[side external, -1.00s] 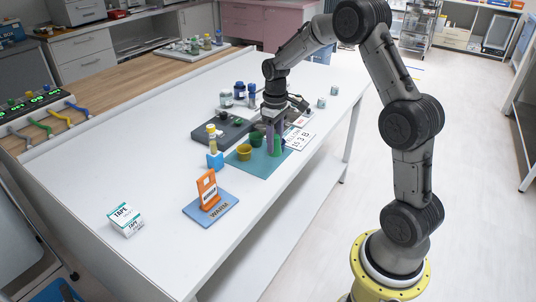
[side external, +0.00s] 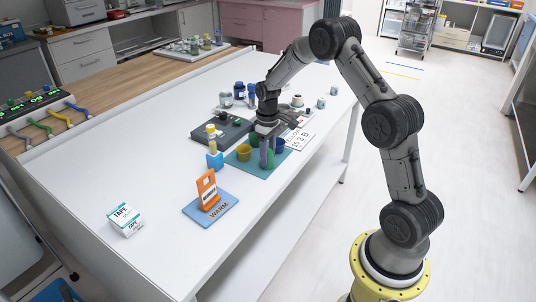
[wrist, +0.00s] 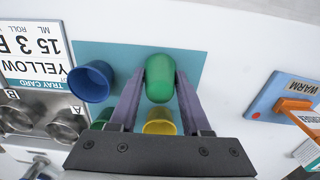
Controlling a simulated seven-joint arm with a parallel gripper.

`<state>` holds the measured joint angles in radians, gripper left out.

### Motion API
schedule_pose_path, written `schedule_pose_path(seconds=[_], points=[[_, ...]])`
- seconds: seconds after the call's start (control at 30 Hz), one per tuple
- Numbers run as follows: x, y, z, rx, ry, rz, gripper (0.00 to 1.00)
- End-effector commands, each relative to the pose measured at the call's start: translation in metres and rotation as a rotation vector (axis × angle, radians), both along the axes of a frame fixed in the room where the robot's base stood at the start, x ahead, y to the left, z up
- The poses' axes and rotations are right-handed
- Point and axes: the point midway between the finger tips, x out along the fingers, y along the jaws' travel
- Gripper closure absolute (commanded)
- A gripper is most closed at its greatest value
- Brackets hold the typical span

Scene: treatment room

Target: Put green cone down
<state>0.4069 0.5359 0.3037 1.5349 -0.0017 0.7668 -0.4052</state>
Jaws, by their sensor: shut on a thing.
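The green cone (wrist: 160,78) is between my gripper's two fingers (wrist: 160,85), which are shut on it. In the side external view the cone (side external: 267,159) is partly covered by the fingers. It is over the teal mat (side external: 262,174), near its front part; I cannot tell whether it touches the mat. Another green cup (side external: 255,140) stands behind, mostly hidden by my gripper in the wrist view.
A blue WARM pad (side external: 211,210) with an orange holder (side external: 207,189) lies toward the front left. A tape box (side external: 125,219) sits at the front left. White table between is clear.

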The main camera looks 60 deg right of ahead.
Motion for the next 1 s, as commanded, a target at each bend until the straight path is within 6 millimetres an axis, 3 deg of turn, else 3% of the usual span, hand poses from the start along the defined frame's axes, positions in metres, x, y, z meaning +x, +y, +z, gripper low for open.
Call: schedule_pose_path(seconds=[0.07,0.1,0.23,0.67,1.0], points=[[0.000,0.000,-0.003,0.000,0.001,0.000,1.00],[0.000,0.000,-0.002,0.000,0.000,0.000,0.47],[0.000,0.000,-0.002,0.000,0.000,0.000,0.24],[0.001,0.000,0.008,-0.001,-0.003,0.000,0.22],[0.001,0.000,0.073,-0.002,-0.006,0.000,0.22]])
